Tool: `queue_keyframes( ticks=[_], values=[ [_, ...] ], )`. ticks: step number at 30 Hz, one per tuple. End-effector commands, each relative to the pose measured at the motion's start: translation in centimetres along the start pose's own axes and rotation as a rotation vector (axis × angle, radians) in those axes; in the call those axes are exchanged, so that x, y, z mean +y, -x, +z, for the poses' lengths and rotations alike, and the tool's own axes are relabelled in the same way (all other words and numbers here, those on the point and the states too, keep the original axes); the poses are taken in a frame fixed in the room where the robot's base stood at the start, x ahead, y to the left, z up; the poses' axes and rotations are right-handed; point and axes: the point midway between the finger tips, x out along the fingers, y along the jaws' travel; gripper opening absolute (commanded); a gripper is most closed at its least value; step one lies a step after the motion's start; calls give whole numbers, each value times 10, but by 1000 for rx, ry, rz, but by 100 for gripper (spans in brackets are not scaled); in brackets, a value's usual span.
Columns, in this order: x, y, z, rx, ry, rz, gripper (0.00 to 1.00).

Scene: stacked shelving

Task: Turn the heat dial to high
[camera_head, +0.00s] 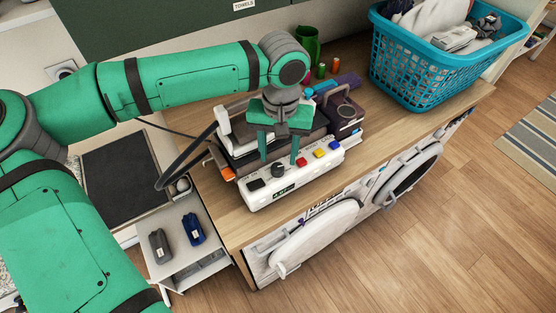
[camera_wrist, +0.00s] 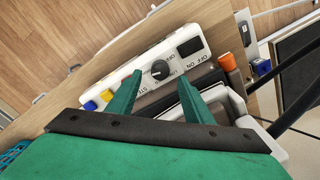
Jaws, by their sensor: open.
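A white control panel (camera_head: 263,197) sits near the front edge of the wooden counter, with a small display and red, yellow and blue buttons. Its black round dial (camera_head: 277,170) is left of the buttons. In the wrist view the dial (camera_wrist: 160,69) has a pale pointer line and printed labels around it, partly hidden by a finger. My gripper (camera_head: 278,153) is open and empty, just behind and above the panel. In the wrist view its two green fingers (camera_wrist: 157,92) are apart, with the dial lying beyond and between their tips. I see no contact.
Stacked appliances (camera_head: 240,146) stand right behind the panel, close to my gripper. A blue laundry basket (camera_head: 405,79) stands at the counter's right end. A green mug (camera_head: 307,46) stands at the back.

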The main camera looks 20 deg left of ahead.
Motion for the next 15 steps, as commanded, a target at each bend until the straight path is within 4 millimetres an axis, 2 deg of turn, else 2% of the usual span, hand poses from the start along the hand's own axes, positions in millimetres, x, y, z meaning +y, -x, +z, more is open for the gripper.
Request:
queue_keyframes(
  ticks=[1,6,10,15],
  values=[
    [0,11,0,3,0,-2,46],
    [0,40,0,1,-1,-1,46],
    [0,54,0,1,0,0,46],
    [0,61,0,0,-1,-1,46]
  ],
)
